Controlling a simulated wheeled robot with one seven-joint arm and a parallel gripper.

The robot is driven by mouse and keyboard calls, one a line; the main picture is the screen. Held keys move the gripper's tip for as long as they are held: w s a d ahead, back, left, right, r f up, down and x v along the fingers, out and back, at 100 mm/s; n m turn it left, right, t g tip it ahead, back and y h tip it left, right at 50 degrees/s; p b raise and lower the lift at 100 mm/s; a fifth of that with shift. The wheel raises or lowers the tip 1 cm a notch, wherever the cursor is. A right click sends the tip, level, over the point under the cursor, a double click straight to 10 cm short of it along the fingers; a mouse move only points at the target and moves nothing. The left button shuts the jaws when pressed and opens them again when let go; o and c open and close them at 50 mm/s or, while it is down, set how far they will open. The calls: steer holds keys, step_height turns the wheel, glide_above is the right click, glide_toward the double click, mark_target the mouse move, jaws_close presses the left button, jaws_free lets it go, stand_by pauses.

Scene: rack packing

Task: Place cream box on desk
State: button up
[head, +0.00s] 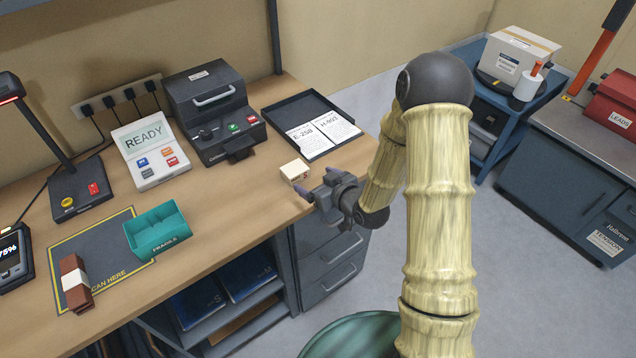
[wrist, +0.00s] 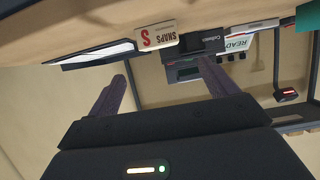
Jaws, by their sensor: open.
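The small cream box (head: 295,171) rests on the wooden desk (head: 225,215) near its front right edge. In the wrist view the cream box (wrist: 158,38) shows red lettering that reads "SNAPS" and an "S". My gripper (head: 321,185) is at the desk's front edge, just right of the box. It is open, with nothing between its fingers. In the wrist view the two purple-grey fingers of my gripper (wrist: 160,88) are spread apart, and the box lies beyond them, apart from both.
A black tray with papers (head: 311,124) lies behind the box. A dark label machine (head: 213,112), a READY terminal (head: 151,153), a teal FRAGILE bin (head: 157,231) and a brown bundle (head: 75,283) stand further left. Bare desk lies left of the box. Drawers (head: 330,260) are below.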

steer(key=shift+s+d+r, duration=0.1)
stand_by(0.7)
steer(key=s+d+r+m+g+h, duration=0.3)
steer(key=s+d+r+g+h, duration=0.15)
steer(key=s+d+h, duration=0.35)
steer(key=s+d+r+m+g, duration=0.2)
steer(key=s, duration=0.4)
steer(key=s+d+r+m+g, duration=0.1)
steer(key=s+d+r+g, duration=0.1)
steer(key=s, duration=0.4)
steer(key=shift+r+m, duration=0.4)
steer(key=shift+r, duration=0.1)
steer(key=shift+d, duration=0.1)
